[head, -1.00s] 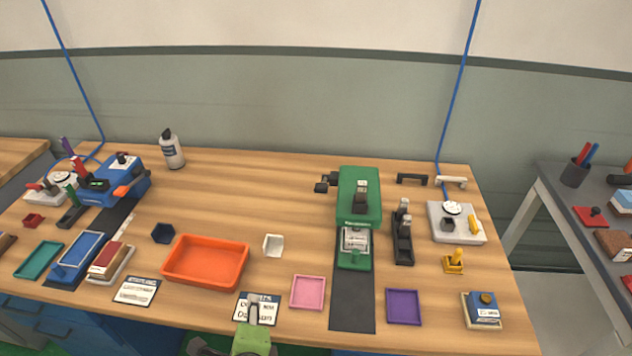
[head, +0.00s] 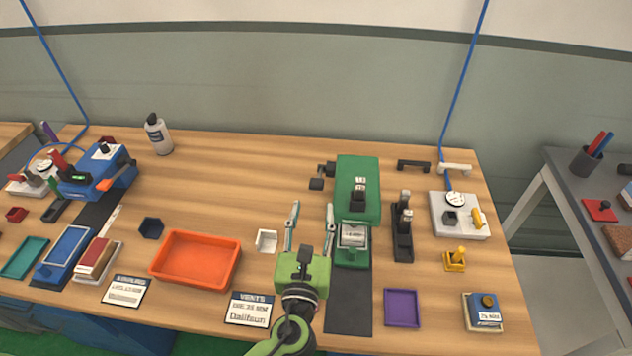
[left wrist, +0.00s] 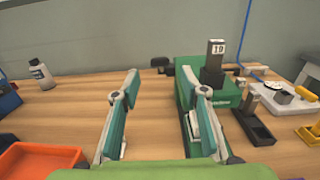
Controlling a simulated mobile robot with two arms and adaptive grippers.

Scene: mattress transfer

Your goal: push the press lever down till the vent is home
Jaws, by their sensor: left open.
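The green press (head: 358,185) stands at the back right of the wooden bench. A black crank-like handle (head: 317,184), likely the lever, sticks out from its left side. A black block with a white tag (head: 358,199) stands on the press, reading 19 in the left wrist view (left wrist: 215,60). A pale piece (head: 352,236) lies in the press's front seat; I cannot tell how deep the vent sits. My left gripper (head: 312,207) is open and empty, left of the press and in front of the handle; its fingers also show in the left wrist view (left wrist: 162,75). My right gripper is not in view.
An orange tray (head: 155,272) and a small white open box (head: 266,241) lie left of my gripper. A black stand (head: 403,230) is close right of the press.

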